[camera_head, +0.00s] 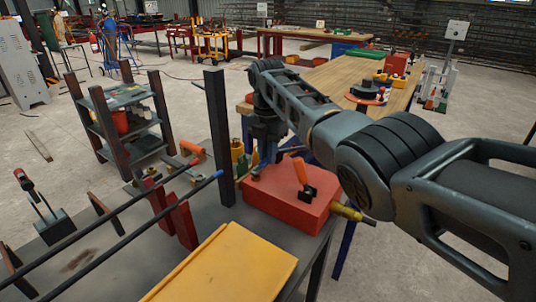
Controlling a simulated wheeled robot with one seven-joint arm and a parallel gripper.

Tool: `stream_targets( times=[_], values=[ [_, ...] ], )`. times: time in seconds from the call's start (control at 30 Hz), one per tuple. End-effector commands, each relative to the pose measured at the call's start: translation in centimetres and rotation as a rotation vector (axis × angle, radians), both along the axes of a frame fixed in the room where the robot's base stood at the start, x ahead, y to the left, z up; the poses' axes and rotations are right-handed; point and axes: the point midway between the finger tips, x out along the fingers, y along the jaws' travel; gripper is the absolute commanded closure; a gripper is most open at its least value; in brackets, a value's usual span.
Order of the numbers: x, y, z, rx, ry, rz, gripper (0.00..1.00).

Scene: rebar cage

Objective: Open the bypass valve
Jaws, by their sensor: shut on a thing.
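A red box (288,207) sits on the dark bench top. An orange lever (300,170) stands tilted up from a small black mount (308,192) on top of the box. A yellow pipe end (346,211) sticks out from the box's right side. My gripper (257,168) points down over the back left of the box, left of the orange lever and apart from it. It is shut on a small dark knob at the box's top; the fingers and the knob are small here and partly merge. No label tells which part is the bypass valve.
A dark upright post (219,135) stands just left of my gripper. Long dark bars (130,235) rest across red supports at left. A yellow plate (225,265) lies in front. A wooden table (335,85) with parts stands behind my arm.

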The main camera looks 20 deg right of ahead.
Motion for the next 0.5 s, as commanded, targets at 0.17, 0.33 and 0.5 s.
stream_targets(
  times=[0.17, 0.33, 0.5],
  values=[
    [0.06, 0.15, 0.12, 0.001, -0.003, 0.004, 1.0],
    [0.05, 0.14, 0.1, 0.002, -0.002, 0.003, 0.72],
    [0.03, 0.09, 0.06, 0.001, -0.001, 0.002, 0.55]
  ],
)
